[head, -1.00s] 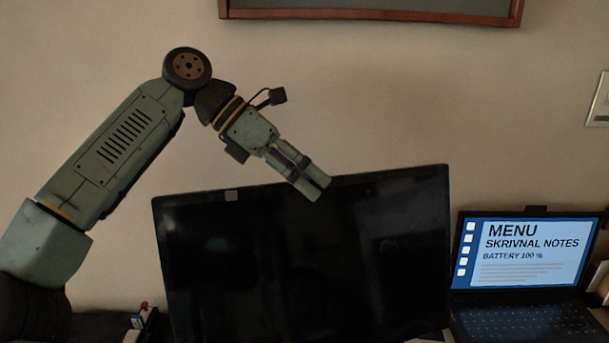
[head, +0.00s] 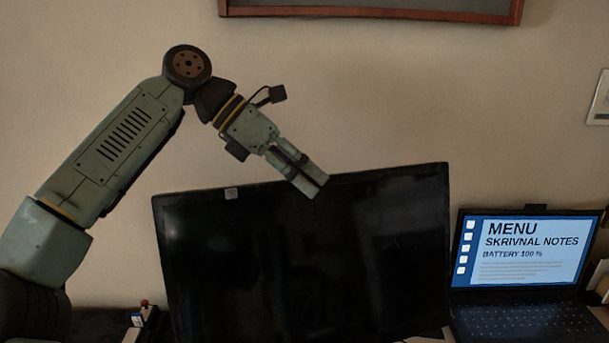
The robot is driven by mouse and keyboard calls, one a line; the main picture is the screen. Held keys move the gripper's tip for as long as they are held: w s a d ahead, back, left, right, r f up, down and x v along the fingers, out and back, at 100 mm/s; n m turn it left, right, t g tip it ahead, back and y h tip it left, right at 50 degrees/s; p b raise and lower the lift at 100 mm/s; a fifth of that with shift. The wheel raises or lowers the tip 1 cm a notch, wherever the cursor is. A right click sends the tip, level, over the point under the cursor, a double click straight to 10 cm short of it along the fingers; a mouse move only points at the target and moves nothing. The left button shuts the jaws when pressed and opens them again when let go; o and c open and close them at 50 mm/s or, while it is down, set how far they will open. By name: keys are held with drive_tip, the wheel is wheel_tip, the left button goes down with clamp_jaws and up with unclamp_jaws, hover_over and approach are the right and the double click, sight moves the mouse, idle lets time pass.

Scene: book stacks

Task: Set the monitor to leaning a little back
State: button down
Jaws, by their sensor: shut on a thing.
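The monitor (head: 310,265) is a wide black flat screen, dark, in the middle of the head view. Its top edge slopes up to the right in the picture, and its lower part is cut off by the frame. I cannot tell from this front view how far it leans. My gripper (head: 313,186) comes down from the upper left onto the middle of the monitor's top edge. Its fingers are close together and shut on that edge. The far side of the grip is hidden.
An open laptop (head: 525,255) with a lit blue menu screen stands close to the monitor's right. Small items (head: 143,318) sit at the lower left. A framed board (head: 370,8) hangs on the wall above. The wall area above the monitor is clear.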

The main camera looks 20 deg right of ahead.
idle(0.3)
drive_tip(key=shift+s+f+b, duration=0.15)
drive_tip(key=shift+s+b, duration=0.15)
drive_tip(key=shift+b, duration=0.25)
drive_tip(key=shift+s+m+t+b, duration=0.3)
drive_tip(key=shift+s+t+b, duration=0.2)
drive_tip(key=shift+s+r, duration=0.4)
drive_tip(key=shift+s, duration=0.1)
drive_tip(key=c, duration=1.4)
unclamp_jaws()
drive_tip(key=shift+c, duration=0.2)
